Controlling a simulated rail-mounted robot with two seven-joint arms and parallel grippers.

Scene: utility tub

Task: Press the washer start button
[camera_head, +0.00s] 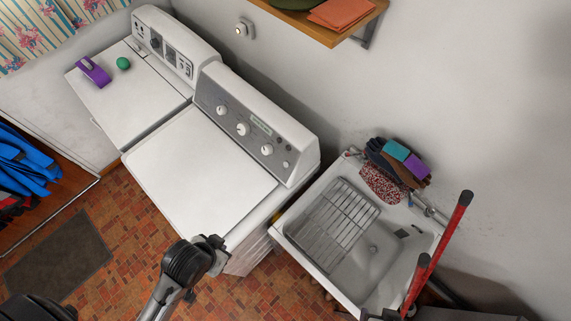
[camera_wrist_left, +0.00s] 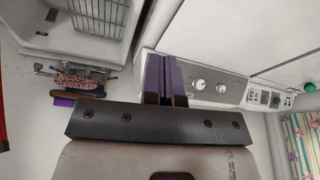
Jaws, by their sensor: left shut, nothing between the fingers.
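Two white laundry machines stand side by side along the wall. The nearer machine (camera_head: 200,170) has a grey control panel (camera_head: 232,112) with several white knobs and small dark buttons. The farther machine (camera_head: 125,95) has a white panel (camera_head: 165,45) with dark controls. I cannot tell by a label which one is the washer. My left gripper (camera_head: 213,250) is by the nearer machine's front right corner in the head view. In the left wrist view its purple fingers (camera_wrist_left: 163,75) are shut and empty, overlapping one end of the grey panel (camera_wrist_left: 210,87). Contact is not visible. My right gripper is not in view.
A white utility tub (camera_head: 290,243) with a wire rack (camera_head: 335,215) stands right of the machines. Red handles (camera_head: 445,240) rise beside it. A purple object (camera_head: 93,72) and a green ball (camera_head: 123,63) sit on the farther machine. The nearer machine's lid is clear.

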